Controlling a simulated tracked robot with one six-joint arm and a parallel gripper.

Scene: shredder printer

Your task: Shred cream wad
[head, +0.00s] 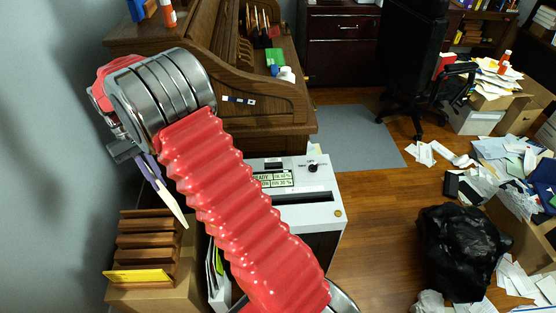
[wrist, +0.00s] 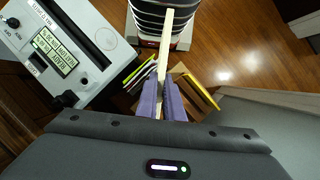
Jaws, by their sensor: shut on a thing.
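My gripper (head: 156,178) is at the left in the head view, pointing down and to the right. Its purple fingers (wrist: 162,101) are shut on the cream wad (wrist: 165,45), which looks thin and edge-on in the wrist view. In the head view the cream wad (head: 176,210) hangs tilted below the fingertips. The white shredder (head: 325,213) stands right of my arm, with a dark slot, a knob and a lit green display. My red arm hides its left part. The shredder (wrist: 112,18) is at upper left in the wrist view. The wad is clear of the slot.
A brown wooden sorter (head: 150,240) with a yellow item stands on a cardboard box (head: 180,290), below the wad. A wooden roll-top desk (head: 255,100) stands behind. A black bag (head: 460,250) and scattered papers (head: 500,180) lie at right. Some floor between is clear.

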